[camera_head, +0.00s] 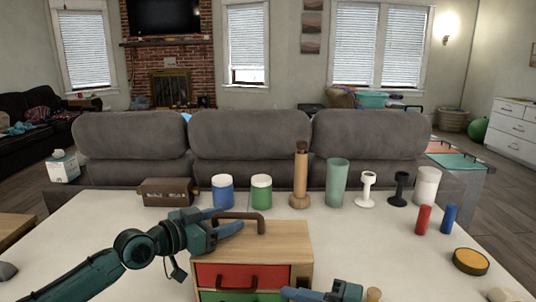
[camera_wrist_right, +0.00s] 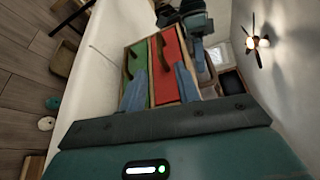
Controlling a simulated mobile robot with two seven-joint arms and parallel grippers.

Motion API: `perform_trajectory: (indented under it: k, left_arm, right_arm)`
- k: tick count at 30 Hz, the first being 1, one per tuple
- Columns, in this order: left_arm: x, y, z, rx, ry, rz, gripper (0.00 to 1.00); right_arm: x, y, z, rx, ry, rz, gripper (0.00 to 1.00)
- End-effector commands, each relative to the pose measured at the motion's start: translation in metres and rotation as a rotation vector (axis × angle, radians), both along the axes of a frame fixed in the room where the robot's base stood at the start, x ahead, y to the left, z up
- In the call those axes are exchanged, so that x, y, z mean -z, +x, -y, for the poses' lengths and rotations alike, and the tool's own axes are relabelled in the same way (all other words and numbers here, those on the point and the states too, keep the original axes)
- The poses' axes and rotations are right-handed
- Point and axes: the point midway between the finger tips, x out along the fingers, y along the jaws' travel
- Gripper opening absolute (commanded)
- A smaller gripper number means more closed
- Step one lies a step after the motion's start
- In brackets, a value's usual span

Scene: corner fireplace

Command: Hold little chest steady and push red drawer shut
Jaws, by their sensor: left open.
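The little chest (camera_head: 285,243) is a light wooden box at the front middle of the white table, with a brown arched handle (camera_head: 256,219) on top. Its red drawer (camera_head: 215,275) sits above a green drawer (camera_head: 215,296); both have dark handles. I cannot tell how far the red drawer stands out. My left gripper (camera_head: 237,222) is open at the left part of the top handle. My right gripper (camera_wrist_right: 158,72) is open, its blue fingers apart in front of the red drawer (camera_wrist_right: 170,50) and green drawer (camera_wrist_right: 139,75). In the head view it is partly cut off at the bottom edge.
Behind the chest stand a brown box (camera_head: 167,191), blue jar (camera_head: 222,190), green jar (camera_head: 262,191), wooden peg (camera_head: 300,178) and green cup (camera_head: 337,182). Red (camera_head: 423,219) and blue (camera_head: 449,218) cylinders and a round tin (camera_head: 470,261) stand at right. The table left of the chest looks mostly clear.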

Motion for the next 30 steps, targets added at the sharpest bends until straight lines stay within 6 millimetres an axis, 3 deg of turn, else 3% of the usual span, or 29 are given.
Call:
perform_trajectory:
  k: [13,24,30]
  left_arm:
    - [-0.001,-0.006,-0.007,-0.001,0.001,-0.001,0.65]
    - [-0.011,-0.058,-0.059,-0.002,0.004,-0.002,0.65]
    - [-0.016,-0.078,-0.078,-0.001,0.002,-0.001,0.65]
  right_arm:
    - [0.0,0.0,0.0,0.0,0.0,0.0,0.32]
    - [0.0,0.0,0.0,0.0,0.0,0.0,0.32]
    - [0.0,0.0,0.0,0.0,0.0,0.0,0.32]
